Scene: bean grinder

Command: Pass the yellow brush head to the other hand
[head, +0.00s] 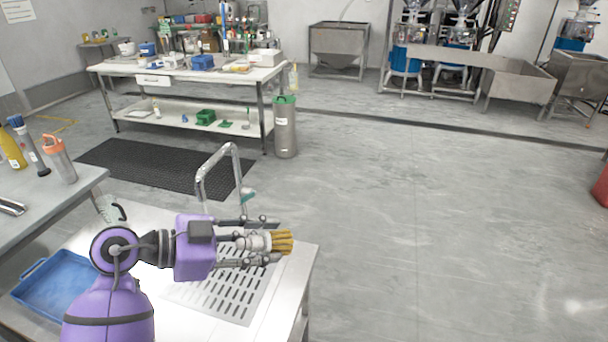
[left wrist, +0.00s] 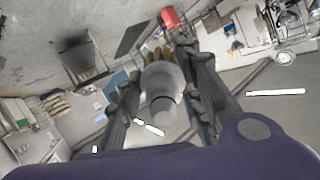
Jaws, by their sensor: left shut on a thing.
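The yellow brush head (head: 281,242) has yellow bristles and a pale grey-white round base. My left gripper (head: 262,241) is shut on its base, and the bristles point right, away from the palm. It is held above the right part of the metal sink table in the head view. In the left wrist view the brush head's base (left wrist: 163,82) sits between the two fingers of my left gripper (left wrist: 163,90), with the bristles beyond it. My right gripper is in neither view.
The sink table (head: 305,262) has a slotted drain panel (head: 232,300) and a metal tap (head: 198,180). A blue tray (head: 55,283) lies at left. A side table (head: 90,180) holds bottles. A grey-green canister (head: 285,130) stands by the back workbench (head: 115,70).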

